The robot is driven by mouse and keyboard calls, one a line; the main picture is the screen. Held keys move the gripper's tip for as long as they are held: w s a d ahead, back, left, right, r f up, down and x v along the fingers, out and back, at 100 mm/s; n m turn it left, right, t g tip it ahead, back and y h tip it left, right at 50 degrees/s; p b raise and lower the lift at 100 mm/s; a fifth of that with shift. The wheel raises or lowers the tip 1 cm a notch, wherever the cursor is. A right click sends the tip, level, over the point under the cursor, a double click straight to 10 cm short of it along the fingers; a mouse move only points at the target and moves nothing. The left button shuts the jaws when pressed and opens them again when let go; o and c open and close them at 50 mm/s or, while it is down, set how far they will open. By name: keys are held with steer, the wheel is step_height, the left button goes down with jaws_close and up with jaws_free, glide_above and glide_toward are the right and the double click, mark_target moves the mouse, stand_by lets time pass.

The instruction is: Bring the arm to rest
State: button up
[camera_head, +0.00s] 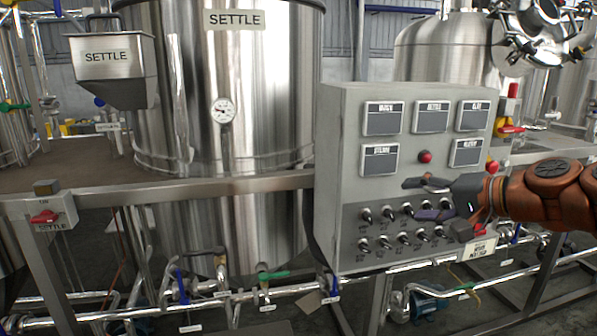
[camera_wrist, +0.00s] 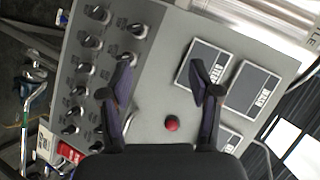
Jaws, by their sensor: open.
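My gripper (camera_head: 426,199) reaches in from the right on my orange arm and hangs in front of the grey control panel (camera_head: 346,130). In the wrist view my gripper (camera_wrist: 165,85) has its two dark fingers spread wide apart. Nothing is between the fingertips except the panel face behind them. The panel's red button (camera_head: 425,157) shows just above the gripper in the head view. It also shows between the fingers in the wrist view (camera_wrist: 171,123). I cannot tell how far the fingertips are from the panel.
Rows of black switches (camera_head: 387,242) line the panel's lower half, partly behind my gripper. Dark label screens (camera_head: 384,118) fill its upper half. The steel SETTLE tank (camera_head: 260,80) stands to the left, with a hopper (camera_head: 110,70). Pipes and valves (camera_head: 270,275) run low in front.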

steer(key=s+a+f+n+g+h+p, duration=0.2)
steer(key=s+a+n+g+p, duration=0.15)
steer(key=s+a+p, duration=0.35)
steer(key=s+a+f+n+g+h+p, duration=0.1)
steer(key=s+a+f+n+g+p, duration=0.25)
steer(key=s, duration=0.55)
steer(key=s+d+g+h+p, duration=0.2)
steer(key=s+p, duration=0.1)
steer(key=s, duration=0.5)
steer(key=s+d+f+g+h+p, duration=0.1)
steer(key=s+d+g+h+p, duration=0.2)
steer(key=s, duration=0.6)
steer(key=shift+d+h+p, duration=0.15)
steer(key=shift+h+p, duration=0.15)
steer(key=shift+p, duration=0.25)
steer(key=shift+d+f, duration=0.1)
stand_by(1.7)
